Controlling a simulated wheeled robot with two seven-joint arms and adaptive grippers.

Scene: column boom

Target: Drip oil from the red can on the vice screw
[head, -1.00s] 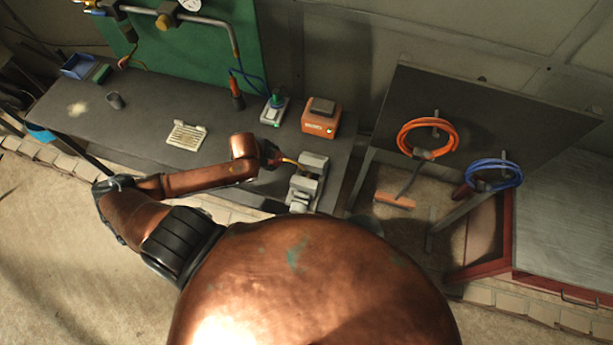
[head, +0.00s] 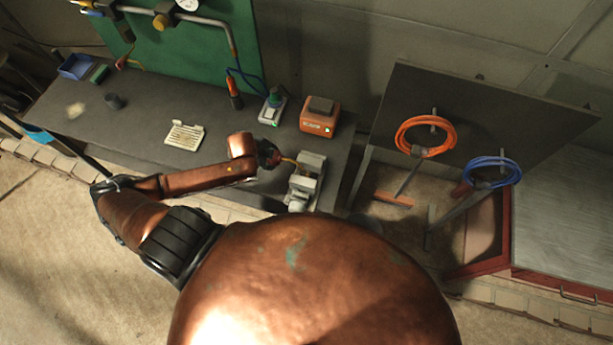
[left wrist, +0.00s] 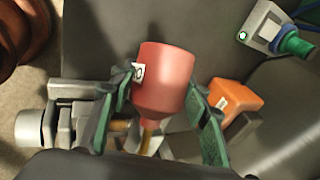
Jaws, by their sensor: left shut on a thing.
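The red can (left wrist: 165,75) is between the green fingers of my left gripper (left wrist: 161,86) in the left wrist view, and the gripper is shut on it. Its thin brass-coloured spout (left wrist: 147,135) points to the bottom of that view. In the head view my left gripper (head: 268,155) is just left of the grey vice (head: 307,182), with the spout reaching towards the vice's upper part. The vice also shows in the left wrist view (left wrist: 68,91), partly behind the gripper. I cannot tell the spout tip's exact place over the screw, or whether oil drips. My right gripper is out of view.
An orange box (head: 320,118) and a small device with a green top (head: 272,108) stand behind the vice on the dark bench (head: 145,128). A pale slotted tray (head: 185,135) lies left. Orange (head: 425,136) and blue (head: 494,173) hose coils hang at the right.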

